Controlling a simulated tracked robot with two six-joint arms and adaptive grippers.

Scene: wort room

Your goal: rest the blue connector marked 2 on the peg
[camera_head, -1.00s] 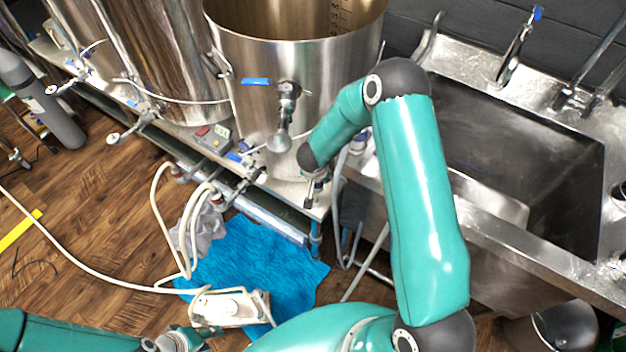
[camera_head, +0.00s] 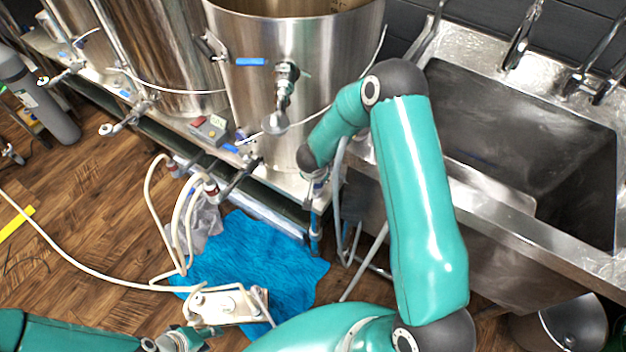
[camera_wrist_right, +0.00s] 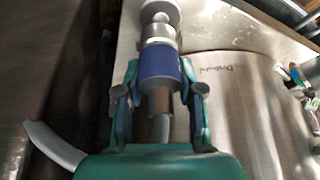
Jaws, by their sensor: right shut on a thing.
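A connector with a blue band (camera_wrist_right: 159,66) and metal ends is between the fingers of my right gripper (camera_wrist_right: 160,92) in the right wrist view. The gripper is shut on it. No number is readable on the band. In the head view my right gripper (camera_head: 316,176) is small and partly hidden, below the wrist at the front edge of the kettle bench. My left gripper (camera_head: 207,335) is low in the head view, close beside a white pump-like unit; its fingers are too small to judge. I cannot make out the peg for certain in either view.
A steel kettle (camera_head: 330,75) with a valve stands behind my right gripper. A steel sink (camera_head: 500,240) is at the right. White hoses (camera_head: 152,210), a blue cloth (camera_head: 250,265) and the white unit (camera_head: 225,304) lie at the lower left. Open wooden floor (camera_head: 90,235) is farther left.

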